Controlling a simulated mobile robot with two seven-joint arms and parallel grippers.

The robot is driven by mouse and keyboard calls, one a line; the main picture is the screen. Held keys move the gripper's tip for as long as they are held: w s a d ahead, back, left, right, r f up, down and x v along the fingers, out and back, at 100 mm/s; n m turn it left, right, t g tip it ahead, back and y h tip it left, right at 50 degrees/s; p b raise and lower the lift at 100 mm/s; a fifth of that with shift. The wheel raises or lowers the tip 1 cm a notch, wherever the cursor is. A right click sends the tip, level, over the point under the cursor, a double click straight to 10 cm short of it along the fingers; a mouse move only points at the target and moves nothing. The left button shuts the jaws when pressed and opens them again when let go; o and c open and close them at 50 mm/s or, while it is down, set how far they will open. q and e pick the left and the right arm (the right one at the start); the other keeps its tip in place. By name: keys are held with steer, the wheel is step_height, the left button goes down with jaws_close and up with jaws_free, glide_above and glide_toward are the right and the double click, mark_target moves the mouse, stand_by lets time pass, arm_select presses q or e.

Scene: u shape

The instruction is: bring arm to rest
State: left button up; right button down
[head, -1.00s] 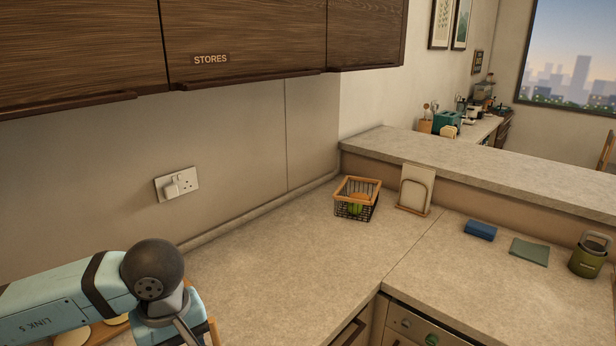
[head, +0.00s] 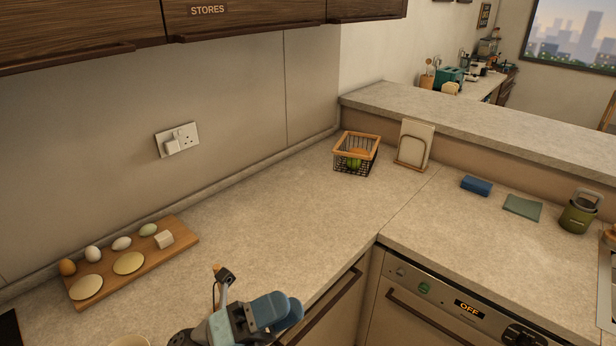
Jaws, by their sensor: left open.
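My left gripper (head: 262,314) is at the bottom of the head view, in front of the counter's front edge. Its blue-grey fingers point to the right, and it is open with nothing seen between them. A small dark part on a thin stalk stands up beside it. Most of my left arm is below the picture, so its pose is largely hidden. My right gripper is not in view.
A wooden board (head: 183,236) with several eggs, two flat discs and a white block lies on the left. A wire basket (head: 356,154), napkin holder (head: 414,146), blue sponge (head: 476,186), cloth (head: 522,207) and green canister (head: 579,212) stand farther back. The middle counter is clear.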

arm_select(q)
steer(key=w+a+f+n+t+y, duration=0.1)
steer(key=a+f+n+t+y, duration=0.3)
steer(key=n, duration=0.4)
steer(key=w+a+f+n+t+y, duration=0.1)
steer(key=w+f+n+t+y, duration=0.1)
steer(key=f+n+t+y, duration=0.4)
steer(key=s+a+f+n+g+y, duration=0.2)
steer(key=s+a+f+n+y, duration=0.2)
steer(key=f+n, duration=0.6)
steer(key=s+a+f+n+g+y, duration=0.2)
steer(key=s+a+f+n+y, duration=0.3)
steer(key=f+n, duration=0.5)
steer(key=s+a+f, duration=0.2)
steer(key=s, duration=0.1)
steer(key=shift+s+g+p, duration=0.2)
steer(key=shift+g+p, duration=0.1)
